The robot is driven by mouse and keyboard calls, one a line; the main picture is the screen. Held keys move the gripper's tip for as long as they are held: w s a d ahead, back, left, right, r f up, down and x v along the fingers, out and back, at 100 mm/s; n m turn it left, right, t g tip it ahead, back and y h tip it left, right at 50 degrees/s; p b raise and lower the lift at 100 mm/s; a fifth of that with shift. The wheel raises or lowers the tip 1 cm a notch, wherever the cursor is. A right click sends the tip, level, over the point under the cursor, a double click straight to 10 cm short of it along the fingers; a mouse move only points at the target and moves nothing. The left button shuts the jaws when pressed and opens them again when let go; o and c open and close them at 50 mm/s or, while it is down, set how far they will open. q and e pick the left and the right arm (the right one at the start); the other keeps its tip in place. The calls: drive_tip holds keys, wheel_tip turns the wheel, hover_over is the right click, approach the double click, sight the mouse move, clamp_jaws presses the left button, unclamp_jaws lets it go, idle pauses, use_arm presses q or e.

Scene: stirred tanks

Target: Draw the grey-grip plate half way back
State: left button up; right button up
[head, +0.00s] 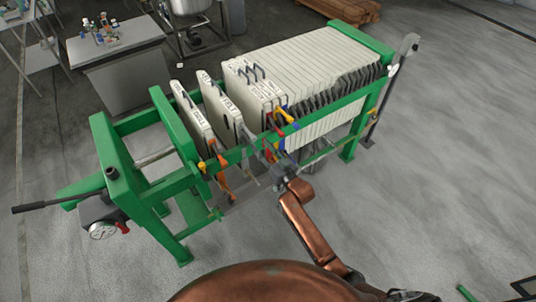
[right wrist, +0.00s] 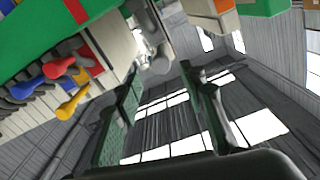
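The filter press has a green frame (head: 117,160) and white plates hanging between its side rails. One plate marked FELT (head: 222,108) stands alone in the gap between the front plate (head: 193,115) and the thick pack (head: 310,75). In the right wrist view a grey grip (right wrist: 158,60) juts out by the green rail, between an orange grip and coloured ones. My right gripper (right wrist: 158,85) is open, its two dark fingers apart, with the grey grip near their tips. In the head view my right gripper (head: 272,160) is beside the near rail, partly hiding the grip. My left gripper is not in view.
Blue (right wrist: 28,90), red (right wrist: 58,68) and yellow (right wrist: 72,106) grips crowd close to my right gripper. An orange grip (head: 222,161) shows at the front plate. A pump with a gauge (head: 103,231) and long lever stands at the left end.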

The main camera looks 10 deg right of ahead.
drive_tip(key=shift+v, duration=2.6)
